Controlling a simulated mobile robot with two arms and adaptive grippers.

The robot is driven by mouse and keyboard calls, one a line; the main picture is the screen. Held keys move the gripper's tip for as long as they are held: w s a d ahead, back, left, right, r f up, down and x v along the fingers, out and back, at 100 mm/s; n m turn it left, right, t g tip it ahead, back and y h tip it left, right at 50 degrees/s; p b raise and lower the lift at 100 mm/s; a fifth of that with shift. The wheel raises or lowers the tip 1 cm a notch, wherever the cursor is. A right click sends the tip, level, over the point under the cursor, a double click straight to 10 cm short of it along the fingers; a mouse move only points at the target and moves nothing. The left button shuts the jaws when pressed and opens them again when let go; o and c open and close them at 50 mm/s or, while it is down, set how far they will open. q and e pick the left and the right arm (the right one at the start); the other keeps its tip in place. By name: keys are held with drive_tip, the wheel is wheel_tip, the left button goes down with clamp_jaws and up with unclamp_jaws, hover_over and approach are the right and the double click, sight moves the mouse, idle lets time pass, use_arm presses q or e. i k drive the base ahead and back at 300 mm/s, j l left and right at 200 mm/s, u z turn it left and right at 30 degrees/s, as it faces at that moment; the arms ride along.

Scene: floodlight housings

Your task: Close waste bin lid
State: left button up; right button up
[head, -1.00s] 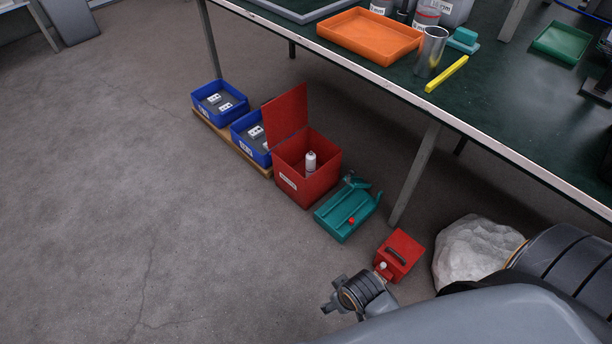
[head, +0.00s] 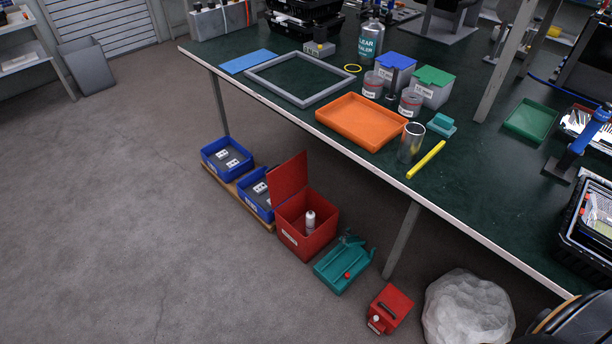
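The red waste bin (head: 307,243) stands on the floor beside the workbench, to the right of two blue bins. Its red lid (head: 289,178) is open and stands upright along the bin's back left edge. A white bottle or can (head: 310,221) shows inside the bin. Neither of my grippers is in the head view. Only a dark part of my arm shows at the bottom right corner.
Blue bins (head: 228,158) sit on a wooden board left of the red bin. The green-topped workbench (head: 470,190) overhangs behind.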

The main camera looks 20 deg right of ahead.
sight(289, 177)
drive_tip(key=i+j+z, duration=0.15)
drive_tip(key=z, duration=0.3)
drive_tip(key=j+z, duration=0.2)
drive_tip(key=z, duration=0.25)
drive_tip(key=i+j+z, duration=0.1)
drive_tip(key=j+z, duration=0.15)
drive_tip(key=z, duration=0.2)
drive_tip(key=j+z, duration=0.25)
drive_tip(key=z, duration=0.2)
